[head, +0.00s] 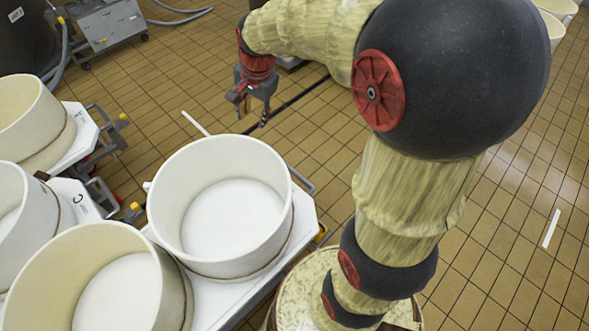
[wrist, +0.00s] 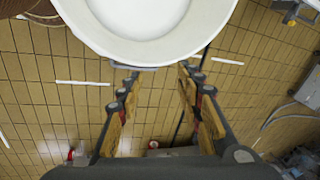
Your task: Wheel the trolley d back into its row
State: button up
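A white trolley (head: 215,300) carrying a large cream vat (head: 222,205) stands nearest my arm, out ahead of the trolleys at left. No letter shows on it, so I cannot confirm that it is trolley d. Its grey handle (head: 302,179) shows partly at the far right corner. My gripper (head: 253,108) hangs beyond the vat, apart from it. In the wrist view my gripper (wrist: 157,73) has its fingers spread with nothing held between them. The vat's rim (wrist: 145,52) fills the top there, and a grey bar, apparently the handle (wrist: 135,66), lies just past the fingertips.
Other vat trolleys stand at left; one white deck (head: 75,198) bears a letter that looks like C. A grey wheeled cabinet (head: 105,30) and hoses are at top left. White floor marks (head: 195,123) lie on the tiles. Tiled floor at right is mostly clear.

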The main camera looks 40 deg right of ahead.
jog(key=w+d+f+m+g, duration=0.1)
jog(key=w+d+f+m, duration=0.5)
jog(key=f, duration=0.3)
jog(key=m+g+y+p, duration=0.2)
jog(key=m+p, duration=0.1)
jog(key=m, duration=1.2)
send_over(294, 171)
jog(key=d, duration=0.2)
notch_tip(294, 171, down, 36)
jog(key=f, duration=0.1)
jog(key=f+b, duration=0.1)
jog(key=f, duration=0.1)
jog(key=a+f, duration=0.1)
jog(key=f, duration=0.2)
jog(key=f+b, duration=0.1)
jog(key=f, duration=0.1)
jog(key=shift+a+f+b, duration=0.15)
jog(key=shift+a+b, duration=0.15)
jog(key=c, duration=0.3)
grip_shut()
